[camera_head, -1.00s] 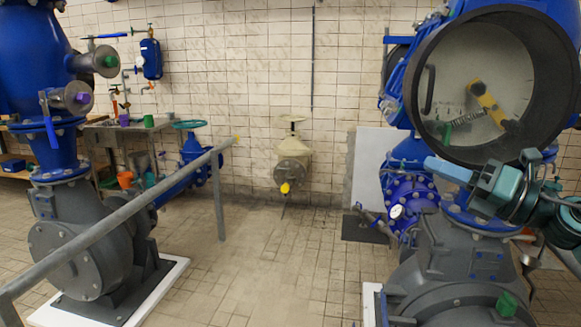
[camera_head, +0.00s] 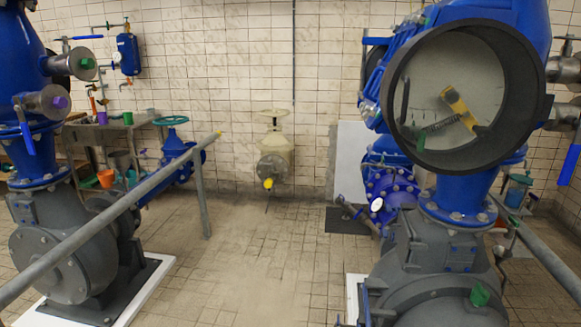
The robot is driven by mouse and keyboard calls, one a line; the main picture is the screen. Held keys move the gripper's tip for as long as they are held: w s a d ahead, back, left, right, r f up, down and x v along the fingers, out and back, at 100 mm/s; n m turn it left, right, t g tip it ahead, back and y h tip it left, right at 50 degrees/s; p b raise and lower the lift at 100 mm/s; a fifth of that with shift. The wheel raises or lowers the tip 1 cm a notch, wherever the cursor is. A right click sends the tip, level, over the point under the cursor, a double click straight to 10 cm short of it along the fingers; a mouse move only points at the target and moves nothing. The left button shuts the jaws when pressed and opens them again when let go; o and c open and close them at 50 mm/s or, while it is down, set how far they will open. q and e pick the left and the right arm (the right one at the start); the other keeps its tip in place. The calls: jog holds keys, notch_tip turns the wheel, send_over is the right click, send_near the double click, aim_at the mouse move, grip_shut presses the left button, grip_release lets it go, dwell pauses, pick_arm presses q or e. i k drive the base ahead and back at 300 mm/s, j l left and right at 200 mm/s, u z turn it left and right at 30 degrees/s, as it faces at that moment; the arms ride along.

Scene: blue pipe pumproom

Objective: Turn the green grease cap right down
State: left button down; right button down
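A small green cap (camera_head: 480,294) sits low on the front of the grey pump casing (camera_head: 435,282) at the lower right. Another green cap (camera_head: 87,63) sits on the end of a steel stub of the left blue pipe, above a purple one (camera_head: 60,102). I cannot tell from the picture which green cap is the grease cap. Neither of my grippers is in view.
A grey handrail (camera_head: 120,208) crosses the left side, and another rail (camera_head: 540,250) stands at right. The tiled floor (camera_head: 250,255) between the pumps is clear.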

aim_at(478, 296)
jog(key=z, duration=1.45)
jog(key=j+u, duration=0.15)
jog(key=u, duration=1.05)
jog(key=i+j+u, duration=0.2)
jog(key=j+u, duration=0.15)
jog(key=j, duration=0.3)
jog(key=i+j+u, duration=0.2)
jog(key=i+j+z, duration=0.35)
jog(key=i, duration=0.15)
jog(key=i+j+z, duration=0.4)
jog(key=i+z, duration=0.15)
jog(key=z, duration=0.25)
jog(key=i+l+z, duration=0.1)
jog(key=z, duration=0.3)
jog(key=i+j+z, duration=0.1)
jog(key=i+z, duration=0.3)
jog(key=j+z, duration=0.1)
jog(key=z, duration=0.3)
jog(key=i+z, duration=0.1)
jog(key=z, duration=0.3)
jog(key=i+z, duration=0.15)
jog(key=z, duration=0.3)
jog(key=i+z, duration=0.15)
jog(key=z, duration=0.25)
jog(key=i+z, duration=0.1)
jog(key=z, duration=0.3)
